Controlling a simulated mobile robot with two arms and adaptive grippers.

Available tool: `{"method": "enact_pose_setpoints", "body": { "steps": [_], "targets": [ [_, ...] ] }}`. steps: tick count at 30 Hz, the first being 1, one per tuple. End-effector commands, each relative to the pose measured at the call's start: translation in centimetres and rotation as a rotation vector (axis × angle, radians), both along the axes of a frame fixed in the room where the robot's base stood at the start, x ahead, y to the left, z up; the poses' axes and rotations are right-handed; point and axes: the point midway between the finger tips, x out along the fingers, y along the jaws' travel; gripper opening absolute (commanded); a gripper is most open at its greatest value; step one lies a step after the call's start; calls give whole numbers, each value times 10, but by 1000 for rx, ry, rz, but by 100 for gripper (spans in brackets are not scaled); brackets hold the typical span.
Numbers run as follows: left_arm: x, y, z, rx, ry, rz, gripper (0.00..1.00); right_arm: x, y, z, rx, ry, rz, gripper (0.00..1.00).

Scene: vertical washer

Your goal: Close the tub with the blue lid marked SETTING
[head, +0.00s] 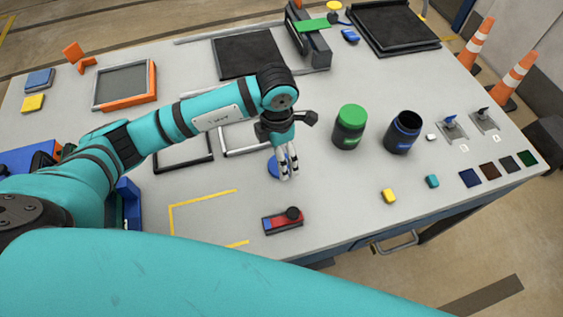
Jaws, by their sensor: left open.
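A blue lid (273,167) lies on the table, partly hidden behind the fingers of my left gripper (288,172). That gripper points down at the lid and is open. I cannot tell whether its fingers touch the lid, and no marking on the lid is readable. An open dark tub (402,133) with a blue band and a small blue label stands upright to the right. Beside it stands a dark tub with a green lid (350,127) on it. My right gripper is not in view.
A red and blue device with a black knob (283,221) lies in front of the lid. Yellow (388,196) and teal (432,181) blocks lie near the front edge. Two switches (449,123) and several coloured squares are at the right. The table between lid and tubs is clear.

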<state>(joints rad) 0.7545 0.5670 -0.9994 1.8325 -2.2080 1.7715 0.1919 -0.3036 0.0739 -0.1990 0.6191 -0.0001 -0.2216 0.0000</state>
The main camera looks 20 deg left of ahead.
Motion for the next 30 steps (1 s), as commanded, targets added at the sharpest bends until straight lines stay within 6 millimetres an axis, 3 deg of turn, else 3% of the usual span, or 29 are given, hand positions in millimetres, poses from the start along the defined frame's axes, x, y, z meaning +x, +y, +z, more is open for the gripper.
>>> {"method": "enact_pose_setpoints", "body": {
  "steps": [8,13,18,29,30],
  "targets": [
    [1,-2,-5,-1,3,0,95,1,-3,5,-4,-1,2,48],
    [6,-5,-29,0,4,2,95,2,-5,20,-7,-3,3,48],
    [6,-5,-49,-1,1,1,95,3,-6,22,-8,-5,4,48],
    [6,-5,-52,-1,-1,1,95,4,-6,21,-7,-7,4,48],
    [6,-5,-52,-1,-1,1,91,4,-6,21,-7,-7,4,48]
  ]
}}
